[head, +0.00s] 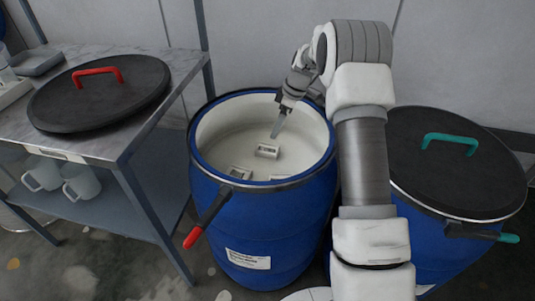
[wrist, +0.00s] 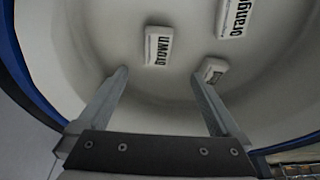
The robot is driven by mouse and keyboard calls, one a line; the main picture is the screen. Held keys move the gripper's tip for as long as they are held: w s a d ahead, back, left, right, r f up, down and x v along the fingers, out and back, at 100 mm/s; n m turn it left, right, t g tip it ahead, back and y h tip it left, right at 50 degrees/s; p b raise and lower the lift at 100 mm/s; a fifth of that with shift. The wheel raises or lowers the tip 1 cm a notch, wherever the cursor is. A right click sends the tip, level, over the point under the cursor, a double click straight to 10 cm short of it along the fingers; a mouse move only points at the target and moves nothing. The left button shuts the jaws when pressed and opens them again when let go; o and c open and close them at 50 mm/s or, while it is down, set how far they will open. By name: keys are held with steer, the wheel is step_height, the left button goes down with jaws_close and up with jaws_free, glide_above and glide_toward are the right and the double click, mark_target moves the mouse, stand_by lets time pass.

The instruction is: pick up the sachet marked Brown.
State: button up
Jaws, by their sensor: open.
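The sachet marked Brown (wrist: 158,46) is white with dark lettering and lies in the drum, beyond the gap between my fingertips in the wrist view. My gripper (wrist: 160,75) is open and empty, with a finger either side of that gap. The blue drum (head: 262,220) is open, with a pale inside. In the head view my gripper (head: 277,130) reaches down into it, just above one sachet (head: 267,150); I cannot read which sachet that is.
A sachet marked Orange (wrist: 236,18) lies to the upper right in the wrist view. Another small sachet (wrist: 212,70) lies by the right fingertip, its marking unreadable. A lidded blue drum (head: 455,165) stands right; a table (head: 150,115) with a black lid (head: 100,95) stands left.

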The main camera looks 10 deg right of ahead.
steer(key=b, duration=0.2)
glide_above(268, 148)
steer(key=s+d, duration=0.1)
step_height(268, 148, down, 7)
steer(key=shift+d+r, duration=0.15)
steer(key=b+x, duration=0.1)
steer(key=x, duration=0.4)
steer(key=shift+w+d+b, duration=0.1)
steer(key=shift+b, duration=0.2)
steer(key=c, duration=1.5)
steer(key=shift+r, duration=0.1)
